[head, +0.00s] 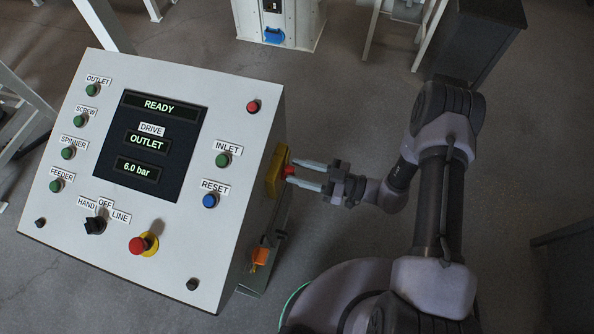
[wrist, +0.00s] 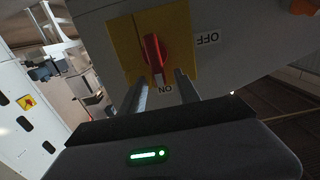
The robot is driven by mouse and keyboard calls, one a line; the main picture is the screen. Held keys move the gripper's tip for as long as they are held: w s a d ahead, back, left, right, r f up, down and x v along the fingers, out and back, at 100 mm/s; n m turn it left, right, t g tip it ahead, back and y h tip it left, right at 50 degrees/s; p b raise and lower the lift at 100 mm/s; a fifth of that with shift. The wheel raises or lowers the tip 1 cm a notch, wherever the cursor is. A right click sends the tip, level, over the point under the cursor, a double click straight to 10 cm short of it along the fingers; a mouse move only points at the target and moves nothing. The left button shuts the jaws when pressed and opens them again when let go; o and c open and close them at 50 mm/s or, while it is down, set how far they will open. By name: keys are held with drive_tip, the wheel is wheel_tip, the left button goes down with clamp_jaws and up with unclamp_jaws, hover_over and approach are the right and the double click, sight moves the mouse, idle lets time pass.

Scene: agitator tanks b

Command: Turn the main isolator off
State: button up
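The main isolator is a red rotary handle (wrist: 153,55) on a yellow plate (wrist: 185,35), on the side of the grey control cabinet. In the wrist view the handle's white-marked end points towards the ON label (wrist: 165,100); the OFF label (wrist: 208,38) is off to the right. In the head view the handle (head: 289,171) shows edge-on at the cabinet's right side. My gripper (head: 300,173) is open, with its fingertips close to the handle, one on each side. In the wrist view the fingers (wrist: 162,82) stand apart; I cannot tell whether they touch it.
The cabinet's sloping panel (head: 70,210) carries a READY screen (head: 160,105), several buttons, a selector and a red emergency stop (head: 138,245). An orange item (head: 260,257) hangs below the isolator. Open floor lies right of the cabinet, around my arm.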

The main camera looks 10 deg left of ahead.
drive_tip(key=shift+a, duration=0.45)
clamp_jaws()
